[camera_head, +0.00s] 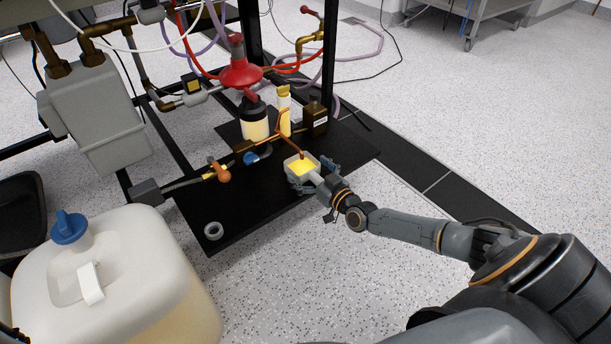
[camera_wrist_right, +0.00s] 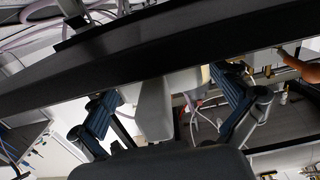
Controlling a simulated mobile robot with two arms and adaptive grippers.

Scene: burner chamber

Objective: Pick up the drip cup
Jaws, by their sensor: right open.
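The drip cup (camera_head: 301,163) is a small pale square cup with yellow liquid inside. It is near the front right edge of the black shelf (camera_head: 258,200), below the end of a copper pipe (camera_head: 291,142). My right gripper (camera_head: 312,175) reaches it from the front right, with one finger on each side of it. In the right wrist view a pale grey body, apparently the cup (camera_wrist_right: 154,108), shows between the two spread blue-grey fingers (camera_wrist_right: 165,100). The gripper is open; whether a finger touches the cup is not clear. My left gripper is not in view.
A dark-capped bottle (camera_head: 255,124) under a red funnel-like part (camera_head: 240,68) and a yellow-topped cylinder (camera_head: 284,108) stand behind the cup. A brass valve line (camera_head: 215,172) lies to its left. A tape-like ring (camera_head: 213,231) is at the shelf's front. A large jug (camera_head: 120,275) stands lower left.

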